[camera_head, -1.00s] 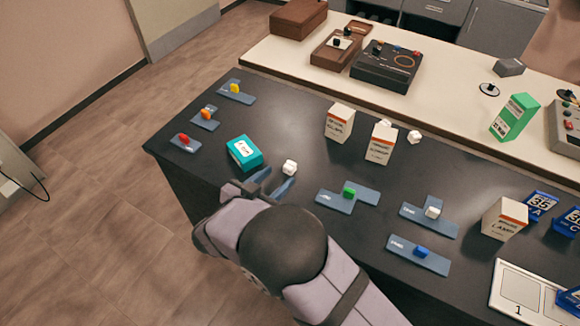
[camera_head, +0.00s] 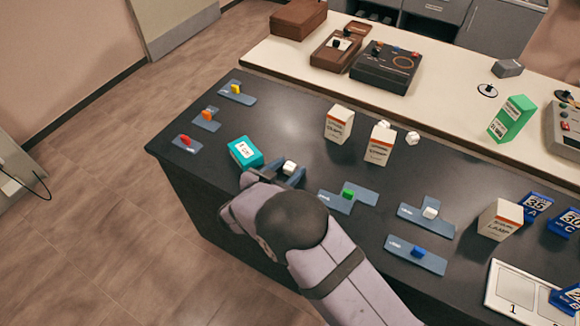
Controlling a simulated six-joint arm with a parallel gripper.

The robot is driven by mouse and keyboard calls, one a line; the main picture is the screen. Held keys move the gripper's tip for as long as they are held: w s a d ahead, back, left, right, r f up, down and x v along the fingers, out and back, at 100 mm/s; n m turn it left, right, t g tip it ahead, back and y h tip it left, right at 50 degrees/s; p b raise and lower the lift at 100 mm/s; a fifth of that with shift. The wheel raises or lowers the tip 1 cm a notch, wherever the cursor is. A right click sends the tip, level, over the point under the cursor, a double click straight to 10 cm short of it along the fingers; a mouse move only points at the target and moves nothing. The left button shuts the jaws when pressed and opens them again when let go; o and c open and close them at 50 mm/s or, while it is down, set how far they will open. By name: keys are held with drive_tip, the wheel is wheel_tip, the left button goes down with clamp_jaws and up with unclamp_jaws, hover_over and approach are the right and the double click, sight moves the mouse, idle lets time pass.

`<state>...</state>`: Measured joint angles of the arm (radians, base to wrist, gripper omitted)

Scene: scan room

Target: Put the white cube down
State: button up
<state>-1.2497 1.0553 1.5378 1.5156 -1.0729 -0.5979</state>
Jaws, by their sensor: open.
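My arm hides the table just in front. Another white cube (camera_head: 431,212) sits on a blue-grey mat (camera_head: 412,212) at the right. Two more small white blocks (camera_head: 413,138) are by the cartons.
A teal box (camera_head: 245,152) stands close left of my gripper. A mat with a green cube (camera_head: 348,194) is to the right, and one with a blue cube (camera_head: 418,253) beyond. Cartons (camera_head: 380,144) stand behind. Red, orange and yellow blocks (camera_head: 236,89) sit on mats at the left.

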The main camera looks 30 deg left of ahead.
sight(288, 169)
clamp_jaws()
drive_tip(key=shift+r+b, duration=0.5)
drive_tip(key=shift+r, duration=4.5)
